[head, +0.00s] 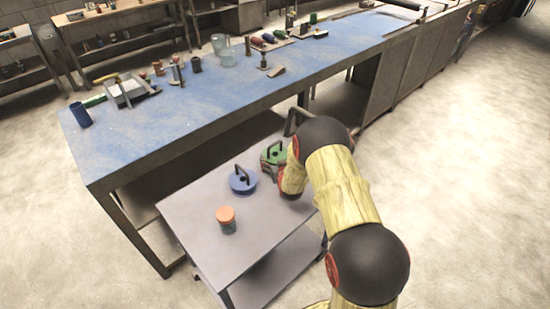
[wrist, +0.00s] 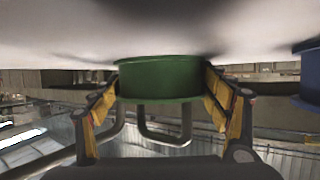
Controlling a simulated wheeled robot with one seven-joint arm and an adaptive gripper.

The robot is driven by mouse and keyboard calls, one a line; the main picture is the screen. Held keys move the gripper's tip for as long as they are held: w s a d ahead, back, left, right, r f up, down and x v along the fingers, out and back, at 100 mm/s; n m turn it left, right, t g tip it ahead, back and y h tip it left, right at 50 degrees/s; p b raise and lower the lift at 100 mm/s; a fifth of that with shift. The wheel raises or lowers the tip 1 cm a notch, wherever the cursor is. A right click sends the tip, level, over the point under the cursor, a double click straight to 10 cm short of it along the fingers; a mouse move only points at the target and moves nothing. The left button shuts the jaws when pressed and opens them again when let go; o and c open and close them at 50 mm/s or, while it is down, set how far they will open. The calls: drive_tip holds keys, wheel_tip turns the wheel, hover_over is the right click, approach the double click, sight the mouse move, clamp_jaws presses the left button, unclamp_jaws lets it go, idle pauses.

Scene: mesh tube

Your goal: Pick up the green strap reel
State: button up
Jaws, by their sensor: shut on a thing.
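The green strap reel (head: 277,151) is a round green drum with a dark handle, at the far right part of the small grey cart top (head: 191,207) in the head view. My arm partly hides it there. In the wrist view the green reel (wrist: 160,79) sits between the fingers of my gripper (wrist: 161,85), which touch it on both sides. My gripper is shut on it. The wrist view looks inverted, with the pale cart top above and the handle hanging below. I cannot tell whether the reel is clear of the cart top.
A blue reel (head: 243,181) with a dark handle stands close to the left of the green one; its edge shows in the wrist view (wrist: 309,75). An orange-lidded jar (head: 226,219) stands nearer the front. A long blue workbench (head: 140,141) with several tools and containers runs behind the cart.

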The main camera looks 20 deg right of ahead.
drive_tip(key=c, duration=0.7)
drive_tip(key=shift+c, duration=0.4)
drive_tip(key=shift+r, duration=0.15)
